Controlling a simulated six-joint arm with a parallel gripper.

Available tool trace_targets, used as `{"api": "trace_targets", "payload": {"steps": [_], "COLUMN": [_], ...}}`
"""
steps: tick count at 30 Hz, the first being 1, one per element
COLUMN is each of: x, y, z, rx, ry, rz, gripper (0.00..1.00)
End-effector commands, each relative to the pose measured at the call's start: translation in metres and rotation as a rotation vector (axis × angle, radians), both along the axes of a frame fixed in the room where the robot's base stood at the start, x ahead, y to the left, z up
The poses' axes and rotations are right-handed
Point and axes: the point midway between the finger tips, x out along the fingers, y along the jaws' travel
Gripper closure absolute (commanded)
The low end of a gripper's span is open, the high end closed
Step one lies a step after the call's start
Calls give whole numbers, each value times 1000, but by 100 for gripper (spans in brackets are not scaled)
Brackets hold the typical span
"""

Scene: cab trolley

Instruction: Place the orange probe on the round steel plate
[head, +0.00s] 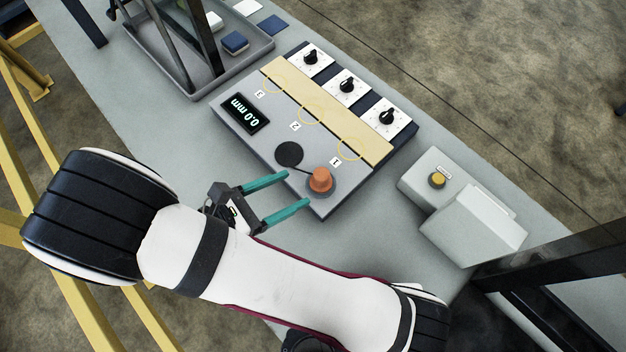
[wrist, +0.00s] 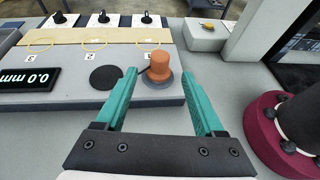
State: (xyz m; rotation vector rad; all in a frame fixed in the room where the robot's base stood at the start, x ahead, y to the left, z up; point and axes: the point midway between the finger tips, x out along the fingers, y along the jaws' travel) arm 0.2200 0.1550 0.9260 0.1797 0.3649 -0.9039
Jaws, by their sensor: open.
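The orange probe (head: 320,180) stands upright on a round grey plate (head: 318,192) at the near corner of the instrument panel. The probe (wrist: 159,68) and the rim of this plate (wrist: 160,86) also show in the wrist view. My gripper (head: 297,189) is open, with its two teal fingers pointing toward the probe. In the wrist view my gripper (wrist: 161,74) has the probe centred between its fingertips, slightly beyond them. No finger appears to touch it.
A black disc (head: 289,154) lies beside the probe, with a thin dark line between them. The panel has a display (head: 245,113), a tan strip (head: 325,111) and several knobs. A grey box with a yellow button (head: 437,180) stands right. A grey tray (head: 262,46) is at the back.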

Motion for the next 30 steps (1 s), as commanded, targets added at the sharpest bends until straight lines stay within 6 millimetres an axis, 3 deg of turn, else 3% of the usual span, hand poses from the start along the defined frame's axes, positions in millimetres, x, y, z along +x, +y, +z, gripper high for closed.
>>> {"api": "trace_targets", "payload": {"steps": [4,7,9,12,15,18,22,30], "x": [0,0,-11,-45,-76,-90,-92,-92], "y": [-5,-40,-79,-121,-133,-129,-123,-121], "z": [5,28,52,81,100,113,121,123], "rx": [24,174,352,632,885,1082,1215,1235], "ry": [-6,-54,-135,-311,-520,-699,-821,-837], "rz": [-43,-314,-660,-1231,-1760,-2147,-2390,-2427], "gripper": [29,29,29,29,29,29,29,29]}}
